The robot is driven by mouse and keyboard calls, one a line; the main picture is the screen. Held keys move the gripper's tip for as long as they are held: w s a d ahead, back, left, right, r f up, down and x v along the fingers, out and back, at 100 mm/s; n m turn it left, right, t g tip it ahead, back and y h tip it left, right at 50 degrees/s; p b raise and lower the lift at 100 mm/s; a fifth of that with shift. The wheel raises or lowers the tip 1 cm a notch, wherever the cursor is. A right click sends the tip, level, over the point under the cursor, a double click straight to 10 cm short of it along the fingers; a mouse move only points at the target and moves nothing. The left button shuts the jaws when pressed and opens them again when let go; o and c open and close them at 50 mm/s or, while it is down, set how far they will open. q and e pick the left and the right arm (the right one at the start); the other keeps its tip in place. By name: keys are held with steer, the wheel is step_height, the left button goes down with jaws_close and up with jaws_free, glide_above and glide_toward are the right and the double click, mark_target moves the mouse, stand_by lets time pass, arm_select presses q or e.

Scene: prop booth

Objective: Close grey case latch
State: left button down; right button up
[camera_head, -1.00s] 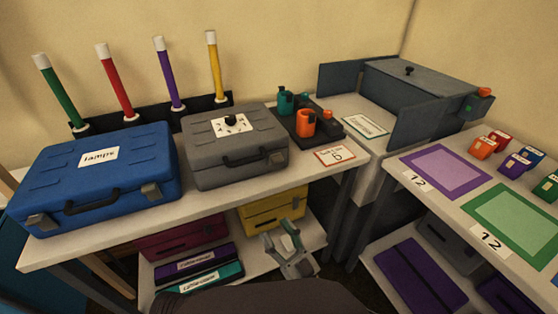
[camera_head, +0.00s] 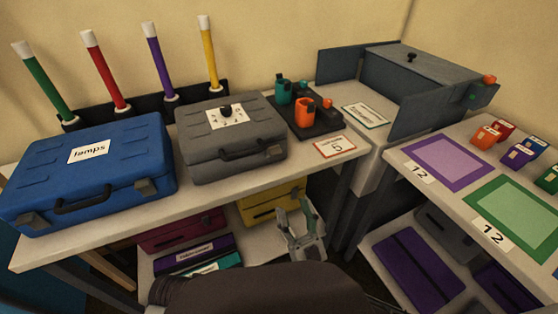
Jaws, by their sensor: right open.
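The grey case (camera_head: 228,141) stands with its lid down on the table, right of the blue case. Its dark handle (camera_head: 240,152) is on the front face. A latch (camera_head: 278,139) shows at the right end of the front; its exact position is too small to tell. A white label with a dark knob sits on the lid. My right gripper (camera_head: 294,206) is below the table's front edge, in front of the lower shelf, with its fingers apart and empty. It is lower than the grey case and apart from it. My left gripper is out of view.
The blue case (camera_head: 88,172) stands left of the grey case. A dark tray (camera_head: 316,127) with orange and teal items is to its right. The table's front edge (camera_head: 186,212) lies between my right gripper and the cases.

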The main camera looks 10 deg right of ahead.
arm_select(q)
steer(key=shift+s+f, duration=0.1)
arm_select(e)
steer(key=shift+w+r, duration=0.1)
stand_by(0.3)
steer(key=b, duration=0.1)
glide_toward(274, 154)
steer(key=w+d+x, duration=0.1)
steer(key=d+x, duration=0.1)
steer(key=x, duration=0.5)
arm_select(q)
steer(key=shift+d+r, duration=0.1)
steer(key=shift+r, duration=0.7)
arm_select(e)
steer(key=shift+a+r, duration=0.15)
steer(key=shift+a, duration=0.6)
steer(key=c, duration=1)
